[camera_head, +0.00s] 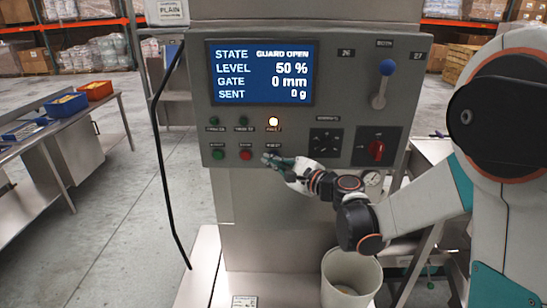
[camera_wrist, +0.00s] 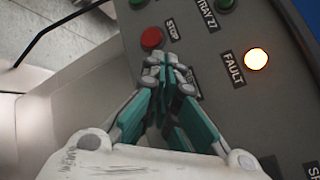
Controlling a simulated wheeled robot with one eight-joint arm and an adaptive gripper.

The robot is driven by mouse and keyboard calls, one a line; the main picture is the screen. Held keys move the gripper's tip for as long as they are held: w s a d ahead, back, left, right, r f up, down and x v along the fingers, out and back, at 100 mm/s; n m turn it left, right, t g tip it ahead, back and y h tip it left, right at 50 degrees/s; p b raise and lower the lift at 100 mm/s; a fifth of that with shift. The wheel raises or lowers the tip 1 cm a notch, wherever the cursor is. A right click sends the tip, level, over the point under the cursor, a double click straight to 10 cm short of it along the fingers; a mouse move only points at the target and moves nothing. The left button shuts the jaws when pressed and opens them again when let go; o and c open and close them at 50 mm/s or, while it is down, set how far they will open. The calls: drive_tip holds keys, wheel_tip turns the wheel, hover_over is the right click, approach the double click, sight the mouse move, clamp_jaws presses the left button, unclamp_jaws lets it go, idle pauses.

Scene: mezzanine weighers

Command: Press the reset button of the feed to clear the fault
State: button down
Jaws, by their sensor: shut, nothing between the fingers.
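The grey control panel (camera_head: 330,55) fills the upper middle of the head view. Its blue screen (camera_head: 262,72) reads STATE GUARD OPEN, LEVEL 50 %, GATE 0 mm, SENT 0 g. The fault lamp (camera_head: 273,121) glows yellow-white; it also shows in the wrist view (camera_wrist: 257,59). My gripper (camera_head: 268,159) is shut and empty at the panel's lower edge, with its fingertips (camera_wrist: 168,62) over the spot right of the red stop button (camera_wrist: 152,38). The reset button is hidden behind the fingers, its label partly covered. I cannot tell whether the fingertips touch it.
A green button (camera_head: 218,154) sits left of the red one. A black cable hangs at left. A white bin (camera_head: 350,270) stands below my arm.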

drive_tip(key=shift+w, duration=0.2)
idle(0.5)
drive_tip(key=shift+w, duration=0.25)
drive_tip(key=shift+w, duration=0.4)
idle(0.7)
drive_tip(key=shift+s, duration=0.1)
drive_tip(key=shift+s+b, duration=0.35)
drive_tip(key=shift+s, duration=0.35)
drive_tip(key=s, duration=0.5)
drive_tip(key=shift+a, duration=0.1)
idle(0.5)
idle(0.4)
